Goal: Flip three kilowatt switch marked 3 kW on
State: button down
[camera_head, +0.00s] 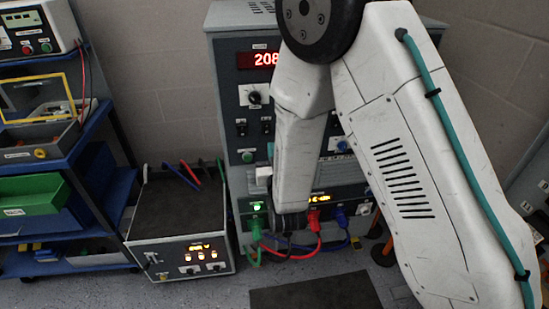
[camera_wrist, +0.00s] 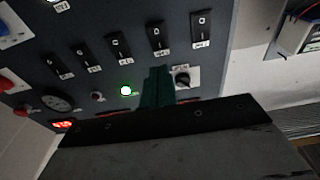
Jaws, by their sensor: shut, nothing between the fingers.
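In the wrist view a dark panel (camera_wrist: 75,25) carries a row of several black rocker switches, among them a right one (camera_wrist: 200,27), one beside it (camera_wrist: 157,38) and a middle one (camera_wrist: 120,46). Their small labels are too blurred to read, so I cannot tell which is the 3 kW switch. My gripper (camera_wrist: 158,72) shows as teal fingers closed together and empty, in front of the panel below the row. I cannot tell whether they touch it. In the head view my arm hides much of the grey cabinet (camera_head: 228,95), and my gripper cannot be made out.
A green lamp (camera_wrist: 126,91) glows left of my fingers, with a black knob (camera_wrist: 182,78) to their right. In the head view, green, red and blue cables (camera_head: 318,243) hang at the cabinet's foot. A load box (camera_head: 150,225) and a blue cart (camera_head: 118,190) stand left.

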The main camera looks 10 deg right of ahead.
aim_at(267, 125)
jog(key=w, duration=0.5)
jog(key=w+r, duration=0.1)
jog(key=w, duration=0.2)
jog(key=shift+w+a, duration=0.15)
jog(key=shift+w, duration=0.05)
jog(key=shift+w+d+r, duration=0.1)
jog(key=shift+w+d, duration=0.05)
jog(key=shift+d, duration=0.15)
jog(key=shift+a, duration=0.4)
jog(key=shift+d, duration=0.15)
